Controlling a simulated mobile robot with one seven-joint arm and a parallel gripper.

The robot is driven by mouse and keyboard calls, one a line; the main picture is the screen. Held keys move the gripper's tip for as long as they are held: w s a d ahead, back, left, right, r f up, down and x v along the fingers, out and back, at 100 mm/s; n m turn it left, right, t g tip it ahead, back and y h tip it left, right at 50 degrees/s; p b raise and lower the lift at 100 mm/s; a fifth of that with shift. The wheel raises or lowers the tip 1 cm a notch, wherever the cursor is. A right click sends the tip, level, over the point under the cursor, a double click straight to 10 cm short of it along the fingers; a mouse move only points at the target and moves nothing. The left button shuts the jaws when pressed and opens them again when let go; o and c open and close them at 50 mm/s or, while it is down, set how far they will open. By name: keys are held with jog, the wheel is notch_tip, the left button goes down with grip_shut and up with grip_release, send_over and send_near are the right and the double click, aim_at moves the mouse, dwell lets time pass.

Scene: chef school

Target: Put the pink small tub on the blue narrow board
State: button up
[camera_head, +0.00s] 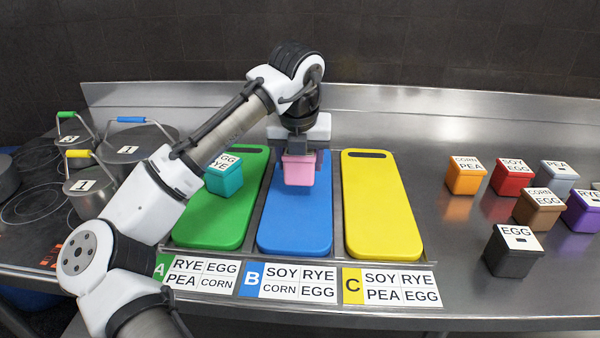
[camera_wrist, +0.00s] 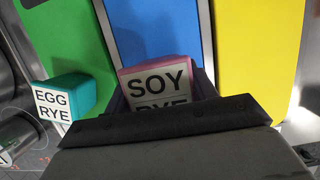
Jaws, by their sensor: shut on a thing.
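The pink small tub (camera_head: 299,170) is in my gripper (camera_head: 300,152), over the far part of the blue narrow board (camera_head: 294,228). In the wrist view the tub (camera_wrist: 156,82) shows a white label reading SOY and RYE, partly covered by my gripper (camera_wrist: 165,110). My gripper is shut on the tub. The blue board (camera_wrist: 150,30) lies beneath it. I cannot tell whether the tub touches the board.
A green board (camera_head: 208,230) with a teal EGG RYE tub (camera_head: 224,178) is left of the blue one. A bare yellow board (camera_head: 382,220) is right. Several labelled tubs, including an orange one (camera_head: 466,180), stand farther right. Pots (camera_head: 90,185) stand at left.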

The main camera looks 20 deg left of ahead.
aim_at(300, 173)
jog(key=shift+f, duration=1.65)
jog(key=o, duration=1.1)
jog(key=shift+f, duration=0.1)
jog(key=v, duration=1.2)
